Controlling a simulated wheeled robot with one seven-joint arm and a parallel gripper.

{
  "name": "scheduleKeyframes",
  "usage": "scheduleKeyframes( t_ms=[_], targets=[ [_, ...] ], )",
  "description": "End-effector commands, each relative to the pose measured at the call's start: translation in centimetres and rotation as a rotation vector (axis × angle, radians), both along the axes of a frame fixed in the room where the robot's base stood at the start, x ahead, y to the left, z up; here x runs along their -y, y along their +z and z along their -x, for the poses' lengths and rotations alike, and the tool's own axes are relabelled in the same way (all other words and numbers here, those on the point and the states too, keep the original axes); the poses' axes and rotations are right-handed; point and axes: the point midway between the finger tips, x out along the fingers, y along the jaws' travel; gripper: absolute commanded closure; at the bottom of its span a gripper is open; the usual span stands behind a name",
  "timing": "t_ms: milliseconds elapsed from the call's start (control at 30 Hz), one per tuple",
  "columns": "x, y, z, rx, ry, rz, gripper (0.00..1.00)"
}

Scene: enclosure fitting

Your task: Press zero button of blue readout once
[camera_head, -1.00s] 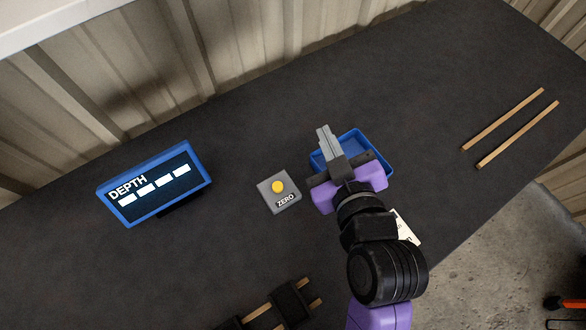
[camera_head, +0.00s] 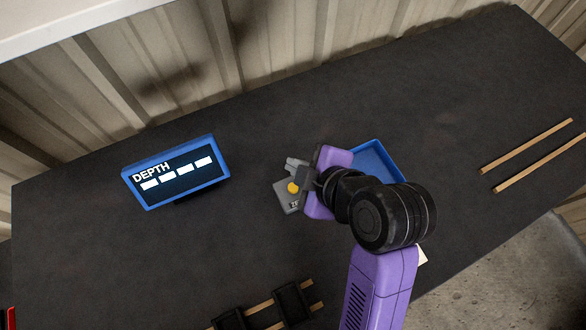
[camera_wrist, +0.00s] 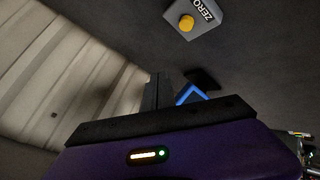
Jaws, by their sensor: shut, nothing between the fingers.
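The blue readout (camera_head: 176,185) stands at the left of the bench, reading DEPTH above several white bars. To its right is a grey box marked ZERO with a yellow round button (camera_head: 293,188) on top. My gripper (camera_head: 291,164) is shut and empty, its fingers beside the box on its far side in the head view. My wrist partly covers the box's right side there. In the wrist view the button (camera_wrist: 187,22) and its box are clear at the top, apart from my fingers (camera_wrist: 158,92). Contact with the box cannot be told.
A blue tray (camera_head: 372,156) lies right of the box, partly behind my arm. Two wooden strips (camera_head: 527,146) lie at the right. Black blocks (camera_head: 292,303) on wooden strips lie at the front. The bench between readout and box is clear.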

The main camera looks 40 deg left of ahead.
Motion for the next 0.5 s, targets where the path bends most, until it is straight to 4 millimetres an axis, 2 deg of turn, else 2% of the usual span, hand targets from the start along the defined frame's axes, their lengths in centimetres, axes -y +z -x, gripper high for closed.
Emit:
scheduleKeyframes(
  t_ms=[267, 500],
  targets=[
    [0.0, -2.7, 0.0, -0.002, -0.001, 0.000, 1.00],
    [0.0, -6.0, 0.1, -0.003, 0.000, 0.001, 1.00]
  ],
)
